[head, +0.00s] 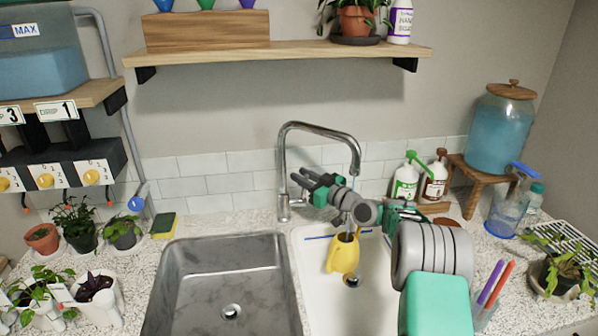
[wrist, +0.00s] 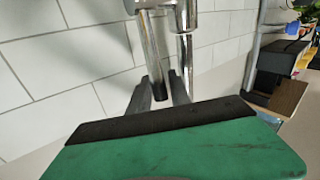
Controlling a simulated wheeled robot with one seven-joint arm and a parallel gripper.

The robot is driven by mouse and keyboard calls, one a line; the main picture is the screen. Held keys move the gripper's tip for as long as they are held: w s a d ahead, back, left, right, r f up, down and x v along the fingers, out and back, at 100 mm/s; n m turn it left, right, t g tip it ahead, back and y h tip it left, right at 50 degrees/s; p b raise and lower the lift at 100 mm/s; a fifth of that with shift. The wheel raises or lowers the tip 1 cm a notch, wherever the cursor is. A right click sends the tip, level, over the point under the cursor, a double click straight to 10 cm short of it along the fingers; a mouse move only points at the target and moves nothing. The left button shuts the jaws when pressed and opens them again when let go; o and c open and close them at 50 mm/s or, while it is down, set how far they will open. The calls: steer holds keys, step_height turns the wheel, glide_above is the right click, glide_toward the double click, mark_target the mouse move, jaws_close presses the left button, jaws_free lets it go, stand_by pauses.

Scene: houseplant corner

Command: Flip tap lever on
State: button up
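The chrome tap (head: 282,170) stands behind the sinks, its spout arching right over the white basin. A yellow watering can (head: 341,256) stands in that basin below the spout. My gripper (head: 302,184) is close to the tap's lower body, coming from the right. In the wrist view my gripper's two dark fingers (wrist: 160,92) are apart, with a chrome rod with a dark end (wrist: 158,88), apparently the lever, showing between them. Whether either finger touches it I cannot tell. The lever is mostly hidden by my gripper in the head view.
A steel sink (head: 225,285) lies left of the white basin (head: 385,300). Green and brown bottles (head: 405,180) and a blue water jar (head: 499,130) stand at the right. A wooden shelf (head: 280,52) hangs above the tap. A sponge (head: 164,226) and potted plants are at the left.

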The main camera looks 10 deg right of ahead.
steer(key=shift+w+a, duration=0.4)
steer(key=shift+w, duration=0.2)
steer(key=shift+c, duration=0.3)
jaws_close()
stand_by(0.7)
